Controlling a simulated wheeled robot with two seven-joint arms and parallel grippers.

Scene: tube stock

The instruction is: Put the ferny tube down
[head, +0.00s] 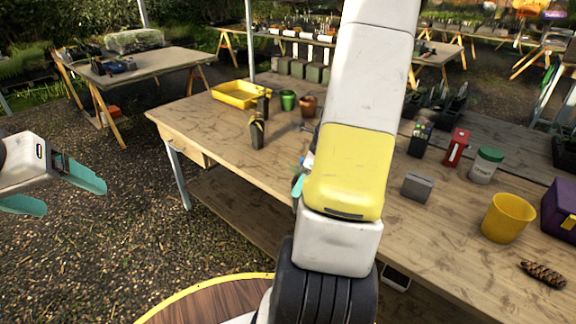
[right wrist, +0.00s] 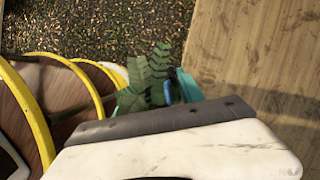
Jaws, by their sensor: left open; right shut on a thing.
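The ferny tube's green fern fronds (right wrist: 150,75) stick up between the teal fingers of my right gripper (right wrist: 165,92) in the right wrist view. The gripper is shut on the tube; the tube's body is mostly hidden behind the gripper housing. In the head view my right gripper (head: 302,175) shows only partly beside my yellow and white arm link, near the front edge of the wooden table (head: 225,130). I cannot tell its height over the table. My left gripper (head: 60,190) is open and empty at the far left, over the gravel.
The table's front left is bare.

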